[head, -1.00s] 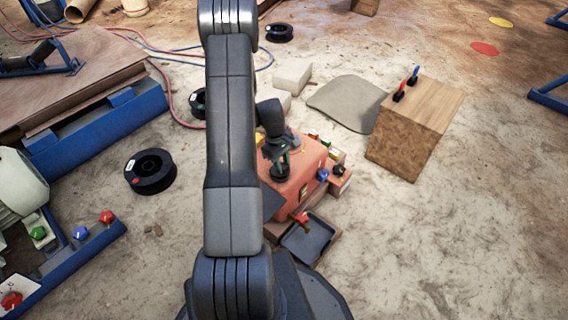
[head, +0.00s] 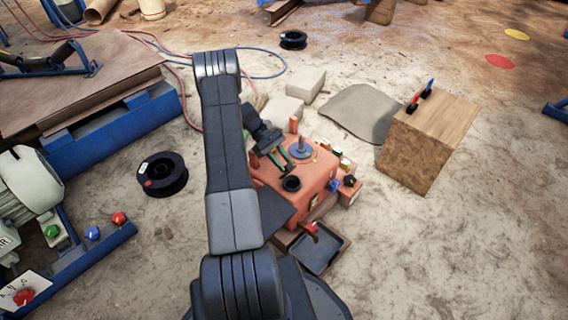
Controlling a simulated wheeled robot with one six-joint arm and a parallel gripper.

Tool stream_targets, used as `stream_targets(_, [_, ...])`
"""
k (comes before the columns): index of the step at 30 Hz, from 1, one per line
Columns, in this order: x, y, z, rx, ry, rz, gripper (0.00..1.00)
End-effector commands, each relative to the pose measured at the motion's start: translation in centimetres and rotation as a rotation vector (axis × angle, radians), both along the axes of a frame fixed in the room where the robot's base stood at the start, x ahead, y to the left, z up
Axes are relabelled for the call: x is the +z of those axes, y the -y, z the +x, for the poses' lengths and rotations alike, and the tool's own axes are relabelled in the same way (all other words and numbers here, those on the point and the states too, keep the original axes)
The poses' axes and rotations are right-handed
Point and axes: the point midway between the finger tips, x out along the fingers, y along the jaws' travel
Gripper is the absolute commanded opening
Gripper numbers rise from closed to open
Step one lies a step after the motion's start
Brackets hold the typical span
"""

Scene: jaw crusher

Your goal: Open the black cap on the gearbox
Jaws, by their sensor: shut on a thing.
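The orange-red gearbox (head: 318,178) sits on the ground right of my arm. A round black fitting with a dark centre (head: 291,184) stands on its top near the front. It looks like an open neck. My gripper (head: 281,162) is above the back left of the gearbox, tilted, behind and apart from this fitting. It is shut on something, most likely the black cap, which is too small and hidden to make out. A grey-blue disc with an upright stem (head: 300,149) is on the gearbox top, just right of my gripper.
Small coloured parts line the gearbox's right side. A black tray (head: 318,249) lies in front of it. A wooden block (head: 428,140) with red and blue handled tools stands right. Pale blocks (head: 283,109) lie behind. A black spool (head: 162,174) lies left. The right foreground is clear.

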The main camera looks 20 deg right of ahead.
Motion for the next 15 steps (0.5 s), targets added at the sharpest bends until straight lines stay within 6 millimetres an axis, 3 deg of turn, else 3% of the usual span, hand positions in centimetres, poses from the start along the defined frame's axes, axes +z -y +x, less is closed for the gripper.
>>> stream_targets(15, [-0.04, 0.01, 0.02, 0.001, -0.053, -0.031, 0.0])
